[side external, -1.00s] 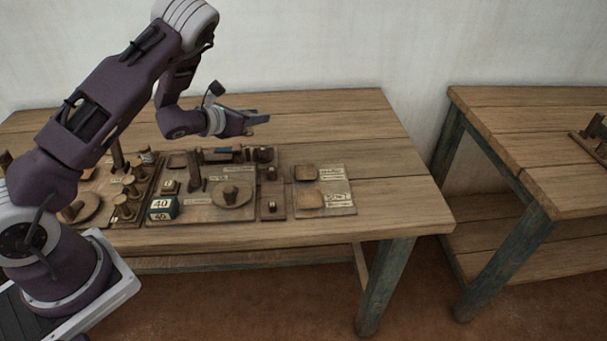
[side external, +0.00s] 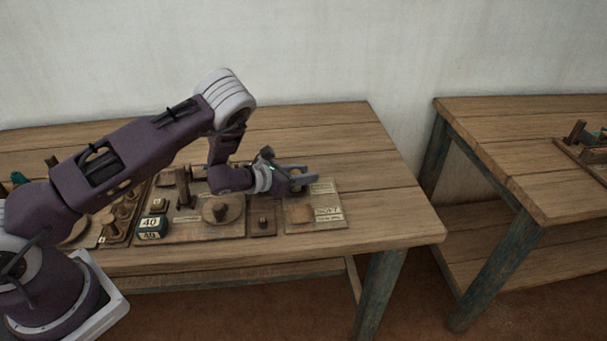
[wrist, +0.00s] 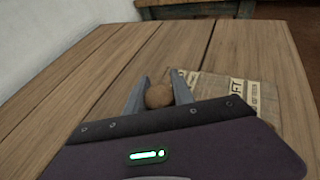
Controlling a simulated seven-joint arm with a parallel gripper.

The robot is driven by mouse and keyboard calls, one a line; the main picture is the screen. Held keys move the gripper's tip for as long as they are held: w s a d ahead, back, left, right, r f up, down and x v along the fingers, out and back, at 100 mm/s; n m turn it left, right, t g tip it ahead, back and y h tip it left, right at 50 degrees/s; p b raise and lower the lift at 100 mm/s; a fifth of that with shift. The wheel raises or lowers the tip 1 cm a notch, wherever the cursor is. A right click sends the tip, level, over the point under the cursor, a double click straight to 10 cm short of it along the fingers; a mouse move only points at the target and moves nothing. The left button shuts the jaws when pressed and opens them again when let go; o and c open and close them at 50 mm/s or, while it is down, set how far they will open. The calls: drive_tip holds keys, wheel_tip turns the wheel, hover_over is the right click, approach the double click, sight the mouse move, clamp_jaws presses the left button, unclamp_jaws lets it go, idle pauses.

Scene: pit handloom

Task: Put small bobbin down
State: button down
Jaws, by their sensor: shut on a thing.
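The small bobbin (wrist: 158,95) shows in the wrist view as a brown round end between the two grey fingers. My gripper (side external: 301,178) is shut on it; its fingers also show in the wrist view (wrist: 158,77). In the side view the gripper is low over the upper part of the rightmost board (side external: 330,198), which has labels and square wooden pads. The upper pad is mostly hidden behind the fingers. The lower pad (side external: 299,214) is bare. I cannot tell whether the bobbin touches the board.
Left of the gripper are a small narrow board with a peg (side external: 263,222), a round wooden disc with a knob (side external: 222,210), an upright post (side external: 183,188) and a dark box marked 40 (side external: 152,228). The table (side external: 385,205) is clear to the right. A second table (side external: 520,150) stands apart.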

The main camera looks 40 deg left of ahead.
drive_tip(key=shift+f, duration=0.1)
drive_tip(key=c, duration=1.1)
unclamp_jaws()
